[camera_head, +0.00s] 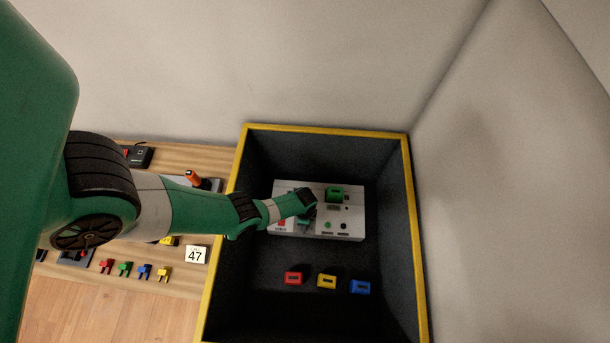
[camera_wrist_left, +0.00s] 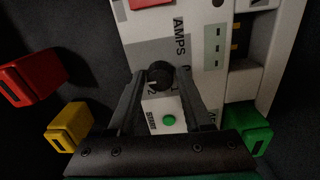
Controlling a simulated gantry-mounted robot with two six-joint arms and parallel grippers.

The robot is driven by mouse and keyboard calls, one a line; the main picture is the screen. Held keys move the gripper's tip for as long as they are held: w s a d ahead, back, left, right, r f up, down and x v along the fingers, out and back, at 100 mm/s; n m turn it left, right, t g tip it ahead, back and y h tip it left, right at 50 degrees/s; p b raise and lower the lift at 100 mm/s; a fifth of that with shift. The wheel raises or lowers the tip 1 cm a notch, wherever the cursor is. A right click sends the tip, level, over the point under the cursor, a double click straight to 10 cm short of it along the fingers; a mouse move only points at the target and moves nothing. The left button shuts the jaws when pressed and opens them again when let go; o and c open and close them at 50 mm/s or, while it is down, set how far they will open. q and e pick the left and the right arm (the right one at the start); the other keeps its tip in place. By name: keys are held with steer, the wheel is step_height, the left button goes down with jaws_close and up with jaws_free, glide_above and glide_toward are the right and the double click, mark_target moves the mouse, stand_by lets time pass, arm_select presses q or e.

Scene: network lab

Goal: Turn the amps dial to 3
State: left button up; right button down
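The amps dial (camera_wrist_left: 160,74) is a round black knob on a pale panel, below the word AMPS in the left wrist view. The digits 1 and 2 show by its lower edge; the rest of the scale is partly hidden. My left gripper (camera_wrist_left: 161,76) has one finger on each side of the dial, with the fingertips appearing to touch it. In the head view my left gripper (camera_head: 306,219) reaches down onto the pale device (camera_head: 346,229), and the dial is hidden there. The dial's pointer setting is not clear. My right gripper is not in view.
The device lies in a dark bin with a yellow rim (camera_head: 411,190). A green block (camera_head: 334,193) is on the device. Red (camera_head: 293,278), yellow (camera_head: 327,281) and blue (camera_head: 360,287) blocks lie in front. A wooden table (camera_head: 190,158) with small plugs stands left.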

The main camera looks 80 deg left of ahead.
arm_select(q)
steer(key=shift+o, duration=1.3)
steer(key=shift+r, duration=0.15)
step_height(320, 180, up, 11)
steer(key=p, duration=1.1)
steer(key=shift+r+p, duration=0.2)
steer(key=shift+p, duration=0.1)
